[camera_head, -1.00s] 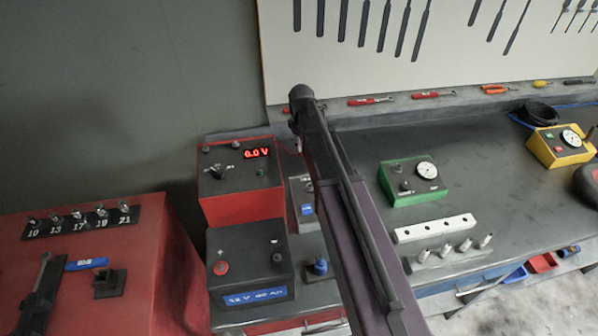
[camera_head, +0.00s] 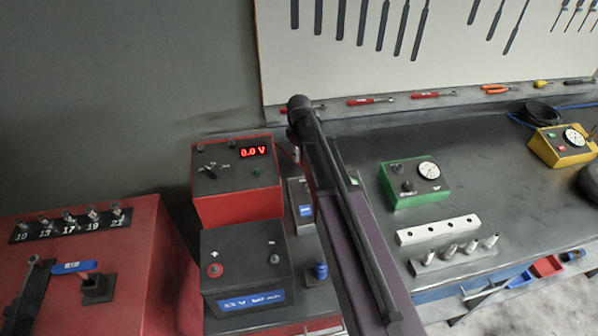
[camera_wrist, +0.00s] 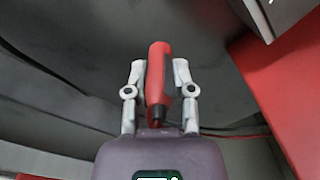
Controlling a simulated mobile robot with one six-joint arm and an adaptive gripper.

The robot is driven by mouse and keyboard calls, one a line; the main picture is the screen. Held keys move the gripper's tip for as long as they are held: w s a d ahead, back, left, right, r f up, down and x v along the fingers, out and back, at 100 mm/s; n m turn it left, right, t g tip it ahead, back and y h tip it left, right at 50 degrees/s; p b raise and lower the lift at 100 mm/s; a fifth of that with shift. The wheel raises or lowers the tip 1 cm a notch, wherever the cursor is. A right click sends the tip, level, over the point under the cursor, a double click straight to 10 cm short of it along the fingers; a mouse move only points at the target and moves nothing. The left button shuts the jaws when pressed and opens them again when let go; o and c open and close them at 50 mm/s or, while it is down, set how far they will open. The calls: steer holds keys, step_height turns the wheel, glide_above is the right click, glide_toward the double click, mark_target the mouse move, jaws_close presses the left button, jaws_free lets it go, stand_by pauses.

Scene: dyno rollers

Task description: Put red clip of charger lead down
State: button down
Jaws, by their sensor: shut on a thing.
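My gripper (camera_wrist: 159,72) is shut on the red clip (camera_wrist: 159,66) in the wrist view. The clip stands between the two grey fingers, its dark end towards the palm. It appears above a dark grey surface; I cannot tell if it touches it. In the head view my arm hides the gripper and clip. The red charger (camera_head: 238,182) with a 0.0 V display stands left of my arm. The black battery (camera_head: 247,262), with a red-ringed terminal (camera_head: 215,270) and a grey terminal (camera_head: 274,259), sits in front of the charger.
A green gauge box (camera_head: 415,183), a white holed bar (camera_head: 437,230) and a socket rail (camera_head: 455,255) lie right of my arm on the dark bench (camera_head: 490,165). A red cabinet (camera_head: 150,245) stands left.

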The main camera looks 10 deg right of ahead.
steer(key=shift+f+b, duration=0.65)
steer(key=shift+f, duration=0.3)
steer(key=shift+f, duration=0.1)
steer(key=shift+f+b, duration=1.8)
steer(key=shift+b, duration=0.1)
steer(key=shift+f, duration=0.15)
steer(key=shift+c, duration=2.3)
jaws_free()
steer(key=shift+r, duration=0.2)
step_height(320, 180, up, 12)
steer(key=p, duration=1.2)
steer(key=shift+s, duration=0.1)
